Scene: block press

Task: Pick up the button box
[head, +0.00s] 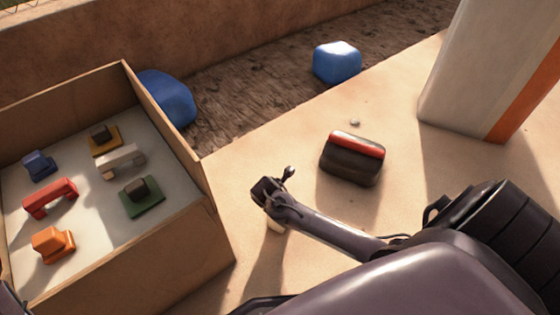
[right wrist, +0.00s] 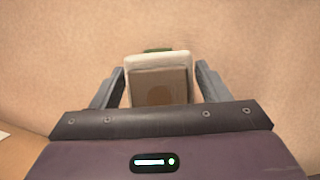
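My right gripper (head: 275,190) hangs over the pale surface, right of the cardboard box. In the right wrist view its two fingers (right wrist: 160,85) lie close against both sides of a small cream block (right wrist: 158,58) with a brown near face and a green edge behind. A dark rounded box with a red bar on top (head: 352,160) stands apart, to the right. I cannot tell which of these is the button box. My left gripper is out of view.
An open cardboard box (head: 110,275) at left holds several coloured blocks on a pale floor. A thick pale post with an orange side (head: 480,70) stands at upper right. Blue lumps (head: 337,62) lie on the brown ground behind. A pebble (head: 355,122) lies behind the dark box.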

